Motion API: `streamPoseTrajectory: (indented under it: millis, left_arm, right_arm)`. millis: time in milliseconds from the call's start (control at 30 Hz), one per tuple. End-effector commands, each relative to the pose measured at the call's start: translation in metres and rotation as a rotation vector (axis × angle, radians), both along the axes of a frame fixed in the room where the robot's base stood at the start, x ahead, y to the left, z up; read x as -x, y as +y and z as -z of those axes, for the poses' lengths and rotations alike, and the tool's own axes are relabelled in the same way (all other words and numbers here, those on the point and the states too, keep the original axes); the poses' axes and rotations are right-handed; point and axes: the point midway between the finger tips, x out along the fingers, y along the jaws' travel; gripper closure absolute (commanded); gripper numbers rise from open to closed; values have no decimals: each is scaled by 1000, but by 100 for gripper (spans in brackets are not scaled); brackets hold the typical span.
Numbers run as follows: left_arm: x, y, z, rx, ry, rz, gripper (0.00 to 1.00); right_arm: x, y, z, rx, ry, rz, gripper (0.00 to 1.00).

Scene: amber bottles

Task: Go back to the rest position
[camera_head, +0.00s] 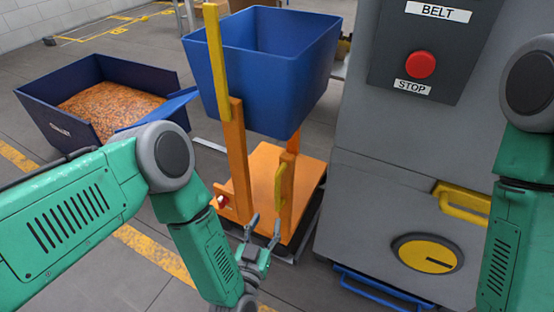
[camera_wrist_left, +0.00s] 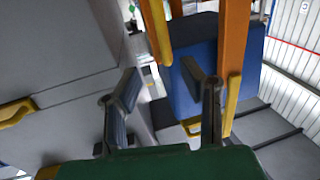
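My left arm (camera_head: 60,222) comes in from the left, bends at the elbow and reaches down toward the middle bottom. My left gripper (camera_head: 264,226) points away from me, in front of the orange lift stand's base. Its fingers are spread with nothing between them. The left wrist view also shows the left gripper (camera_wrist_left: 160,83) open and empty. My right arm (camera_head: 508,220) hangs down along the right edge. Its gripper is outside the picture.
A blue bin (camera_head: 260,85) sits high on an orange stand (camera_head: 240,160) with yellow parts. A grey machine (camera_head: 400,185) with a red stop button (camera_head: 421,65) stands at the right. A dark blue crate (camera_head: 60,132) of small orange-brown pieces sits at the left. Floor shows at lower left.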

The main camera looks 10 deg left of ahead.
Motion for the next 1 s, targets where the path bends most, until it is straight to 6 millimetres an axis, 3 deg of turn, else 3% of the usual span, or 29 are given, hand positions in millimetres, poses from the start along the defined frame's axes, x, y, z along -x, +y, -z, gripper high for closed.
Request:
streamPoseTrajectory:
  millis: [167, 333, 467, 600, 700, 833, 1000]
  left_arm:
    - [1, 2, -1, -4, 28, 13, 64]
    - [22, 24, 4, -52, 305, 105, 64]
    - [78, 75, 3, -112, 704, 138, 64]
    - [156, 138, -15, -150, 1098, 69, 64]
    - [201, 169, -33, -159, 1291, 4, 64]
    - [239, 192, -53, -161, 1441, -61, 64]
    - [257, 201, -61, -160, 1507, -92, 64]
  right_arm:
    - [0, 0, -4, 0, 0, 0, 64]
    - [0, 0, -30, 0, 1, 0, 64]
    - [0, 0, -61, 0, 0, 0, 64]
    - [0, 0, -85, 0, 0, 0, 64]
    - [0, 0, -94, 0, 0, 0, 64]
    - [0, 0, -101, 0, 1, 0, 64]
    - [0, 0, -102, 0, 1, 0, 64]
